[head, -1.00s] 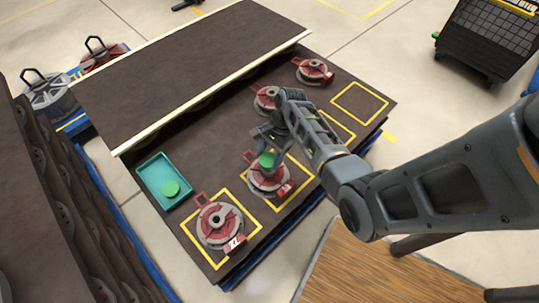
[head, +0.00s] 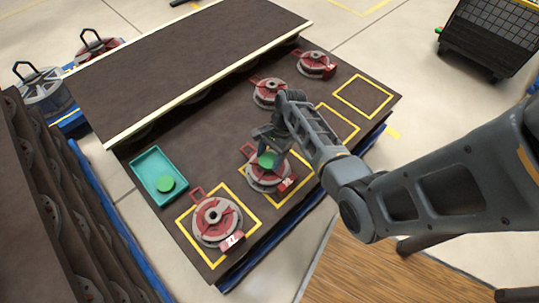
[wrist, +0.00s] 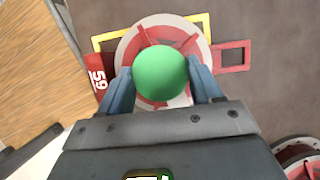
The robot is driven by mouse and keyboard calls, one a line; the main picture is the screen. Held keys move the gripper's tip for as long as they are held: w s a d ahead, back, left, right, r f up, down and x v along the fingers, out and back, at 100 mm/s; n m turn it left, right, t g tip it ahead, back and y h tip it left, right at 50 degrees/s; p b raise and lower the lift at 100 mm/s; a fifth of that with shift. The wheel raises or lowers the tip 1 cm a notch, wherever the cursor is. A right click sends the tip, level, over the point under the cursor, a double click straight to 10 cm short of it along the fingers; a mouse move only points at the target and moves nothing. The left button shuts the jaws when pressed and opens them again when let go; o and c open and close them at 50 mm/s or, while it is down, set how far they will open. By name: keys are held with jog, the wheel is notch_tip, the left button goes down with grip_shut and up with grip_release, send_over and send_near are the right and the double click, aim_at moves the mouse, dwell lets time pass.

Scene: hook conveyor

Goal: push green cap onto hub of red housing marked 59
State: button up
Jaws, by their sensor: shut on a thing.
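My gripper (wrist: 160,85) is shut on the green cap (wrist: 160,70), one blue finger on each side of it. The red housing marked 59 (wrist: 195,43) lies beneath, its tag (wrist: 97,78) readable in the wrist view. In the head view the cap (head: 267,160) appears over the middle of that housing (head: 262,182), which sits in a yellow square. The cap hides the hub, so I cannot tell whether they touch.
A teal tray (head: 150,166) holds another green cap (head: 165,184). Other red housings stand at the front left (head: 217,221), behind my gripper (head: 268,93) and far right (head: 315,64). An empty yellow square (head: 362,96) is at right.

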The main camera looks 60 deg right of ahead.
jog(key=shift+f, duration=0.15)
jog(key=o, duration=1.1)
jog(key=p+v, duration=0.2)
jog(key=v, duration=0.5)
jog(key=shift+d+r, duration=0.2)
jog(key=shift+r, duration=0.15)
jog(key=shift+s, duration=0.1)
